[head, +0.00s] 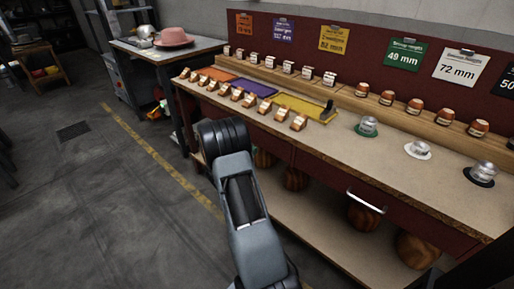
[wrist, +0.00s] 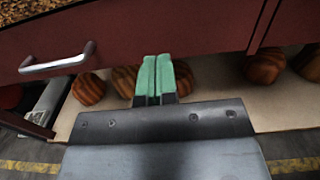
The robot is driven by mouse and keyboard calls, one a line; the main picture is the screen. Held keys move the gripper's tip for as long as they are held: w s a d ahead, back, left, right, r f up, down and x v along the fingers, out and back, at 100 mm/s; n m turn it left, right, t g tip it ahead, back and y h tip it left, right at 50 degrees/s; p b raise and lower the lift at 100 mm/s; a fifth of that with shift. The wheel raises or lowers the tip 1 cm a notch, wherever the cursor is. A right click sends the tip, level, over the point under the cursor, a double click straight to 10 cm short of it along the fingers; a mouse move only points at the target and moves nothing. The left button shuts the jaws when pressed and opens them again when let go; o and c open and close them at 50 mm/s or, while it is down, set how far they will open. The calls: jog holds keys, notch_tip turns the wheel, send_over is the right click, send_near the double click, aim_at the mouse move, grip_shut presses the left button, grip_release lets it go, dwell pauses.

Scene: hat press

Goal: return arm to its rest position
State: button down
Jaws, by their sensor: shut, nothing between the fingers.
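My arm (head: 243,205) rises from the bottom of the head view, bent in front of the workbench. The gripper fingers are hidden behind the arm there. In the wrist view my gripper (wrist: 156,80) shows two green fingers shut together with nothing between them. They point toward the dark red bench front (wrist: 150,32) and the lower shelf (wrist: 220,112). I cannot tell how far the fingertips are from the bench front.
The workbench (head: 400,185) carries several small wooden pieces, coloured mats and metal pieces on round bases. A drawer handle (head: 366,202) juts out from its front. Round wooden blocks (head: 418,249) sit on the shelf below. Open floor (head: 95,200) lies to the left.

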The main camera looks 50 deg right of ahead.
jog(key=a, duration=0.7)
jog(key=shift+a+p, duration=0.15)
jog(key=shift+p, duration=0.15)
jog(key=shift+s, duration=0.1)
jog(key=s+a+f+m+g+y, duration=0.1)
jog(key=s+f+m+g+y, duration=0.2)
jog(key=s+f+m+g, duration=0.15)
jog(key=s+a+r+m+g+y+p, duration=0.1)
jog(key=s+a+r+m+y+p, duration=0.4)
jog(key=s+a+r+m+y, duration=0.4)
jog(key=a+r+m+t+y+p, duration=0.2)
jog(key=a+r+p, duration=0.5)
jog(key=r, duration=0.6)
jog(key=a+r+m+t+y+p, duration=0.2)
jog(key=a+r+t+y+p, duration=0.2)
jog(key=a+r, duration=0.7)
notch_tip(320, 180, up, 2)
jog(key=t+p, duration=0.2)
jog(key=p, duration=0.1)
jog(key=shift+s+a+r+t, duration=0.2)
jog(key=shift+a+t, duration=0.15)
jog(key=shift+a, duration=0.05)
jog(key=shift+m, duration=0.25)
